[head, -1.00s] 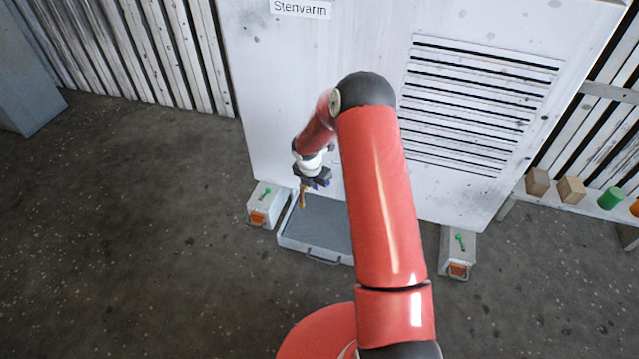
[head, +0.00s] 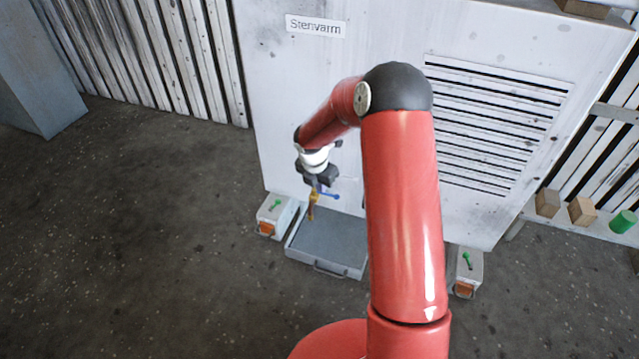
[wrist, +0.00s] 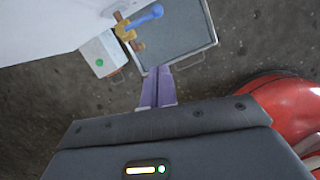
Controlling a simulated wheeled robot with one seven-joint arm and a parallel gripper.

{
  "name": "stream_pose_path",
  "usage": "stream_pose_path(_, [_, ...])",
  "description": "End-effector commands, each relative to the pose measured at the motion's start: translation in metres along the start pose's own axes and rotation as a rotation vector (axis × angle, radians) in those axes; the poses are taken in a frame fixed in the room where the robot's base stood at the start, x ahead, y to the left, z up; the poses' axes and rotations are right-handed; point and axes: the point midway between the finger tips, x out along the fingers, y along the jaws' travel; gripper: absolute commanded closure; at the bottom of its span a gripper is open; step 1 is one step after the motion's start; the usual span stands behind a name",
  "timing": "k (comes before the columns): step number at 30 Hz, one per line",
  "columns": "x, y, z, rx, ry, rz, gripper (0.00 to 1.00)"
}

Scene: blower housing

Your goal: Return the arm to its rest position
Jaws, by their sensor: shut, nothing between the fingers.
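My gripper shows in the wrist view (wrist: 157,88) as two purple fingers pressed together, shut and empty. In the head view its dark body (head: 317,175) hangs in front of the white housing (head: 350,120), at the bent end of my red arm. A brass valve with a blue handle (head: 313,203) shows just below the gripper in the head view. In the wrist view the valve (wrist: 125,30) lies beyond the fingertips, with a visible gap between them. My arm is bent at the elbow and covers part of the housing.
A grey tray (head: 328,245) lies on the floor below the valve. A shelf at right holds wooden blocks (head: 581,211) and a green cylinder (head: 624,221). Floor at left is clear.

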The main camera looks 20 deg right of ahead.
Motion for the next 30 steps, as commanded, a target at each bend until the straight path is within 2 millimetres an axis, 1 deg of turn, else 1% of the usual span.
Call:
stream_pose_path(7, [-0.002, 0.000, 0.000, 0.006, -0.002, 0.000, 1.00])
stream_pose_path(8, [-0.005, -0.001, 0.001, 0.015, -0.005, 0.000, 1.00])
stream_pose_path(11, [-0.028, -0.005, 0.002, 0.093, -0.023, 0.002, 1.00])
stream_pose_path(14, [-0.070, -0.016, 0.002, 0.251, -0.055, 0.011, 1.00])
stream_pose_path(15, [-0.090, -0.023, 0.001, 0.336, -0.068, 0.016, 1.00])
stream_pose_path(17, [-0.120, -0.035, -0.004, 0.471, -0.085, 0.030, 1.00])
stream_pose_path(18, [-0.139, -0.043, -0.007, 0.564, -0.093, 0.040, 1.00])
stream_pose_path(20, [-0.167, -0.056, -0.015, 0.703, -0.102, 0.060, 1.00])
stream_pose_path(21, [-0.184, -0.065, -0.020, 0.796, -0.105, 0.075, 1.00])
stream_pose_path(23, [-0.208, -0.080, -0.030, 0.939, -0.103, 0.099, 1.00])
stream_pose_path(24, [-0.223, -0.089, -0.038, 1.032, -0.099, 0.118, 1.00])
stream_pose_path(27, [-0.256, -0.115, -0.059, 1.268, -0.073, 0.166, 1.00])
stream_pose_path(29, [-0.274, -0.131, -0.072, 1.410, -0.047, 0.196, 1.00])
stream_pose_path(30, [-0.283, -0.141, -0.082, 1.504, -0.024, 0.215, 1.00])
